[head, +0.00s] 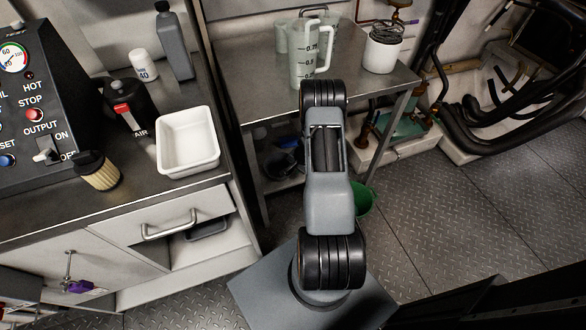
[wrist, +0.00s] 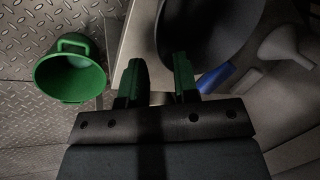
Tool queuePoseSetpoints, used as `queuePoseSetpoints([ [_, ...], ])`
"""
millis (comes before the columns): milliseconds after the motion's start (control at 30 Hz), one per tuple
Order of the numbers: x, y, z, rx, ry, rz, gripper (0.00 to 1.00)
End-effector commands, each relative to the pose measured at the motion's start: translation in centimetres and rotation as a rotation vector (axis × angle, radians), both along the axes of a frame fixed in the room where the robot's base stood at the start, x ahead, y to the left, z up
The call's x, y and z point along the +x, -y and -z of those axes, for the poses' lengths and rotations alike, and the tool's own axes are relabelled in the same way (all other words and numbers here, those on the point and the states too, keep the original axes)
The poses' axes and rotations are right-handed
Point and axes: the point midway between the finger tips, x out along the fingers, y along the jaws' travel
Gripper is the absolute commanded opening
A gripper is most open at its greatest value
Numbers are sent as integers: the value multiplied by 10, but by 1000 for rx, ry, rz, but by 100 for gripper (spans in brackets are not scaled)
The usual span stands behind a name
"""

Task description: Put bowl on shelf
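A large dark round bowl (wrist: 210,28) shows at the top of the wrist view, in shadow, over a pale shelf surface (wrist: 128,42). My gripper (wrist: 158,78) has its two green fingers apart, just below the near rim of the bowl in that view. In the head view my arm hides the gripper. A dark round thing (head: 280,162), likely the bowl, shows on the shadowed lower shelf of the steel table.
A blue object (wrist: 216,78) and white funnel (wrist: 284,46) lie right. Above, the steel table (head: 258,92) holds a measuring jug (head: 308,60) and white pot (head: 382,52). A drawer (head: 165,235) is at left.

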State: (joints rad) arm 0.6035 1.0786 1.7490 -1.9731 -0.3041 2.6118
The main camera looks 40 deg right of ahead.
Motion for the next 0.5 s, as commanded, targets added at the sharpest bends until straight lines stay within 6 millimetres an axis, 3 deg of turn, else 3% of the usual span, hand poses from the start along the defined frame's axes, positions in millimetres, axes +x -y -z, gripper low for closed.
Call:
queuePoseSetpoints([
  [33,-3,2,-16,-1,1,0,28],
  [200,-12,5,-44,-1,1,0,28],
  [500,-22,9,-69,1,0,-1,28],
])
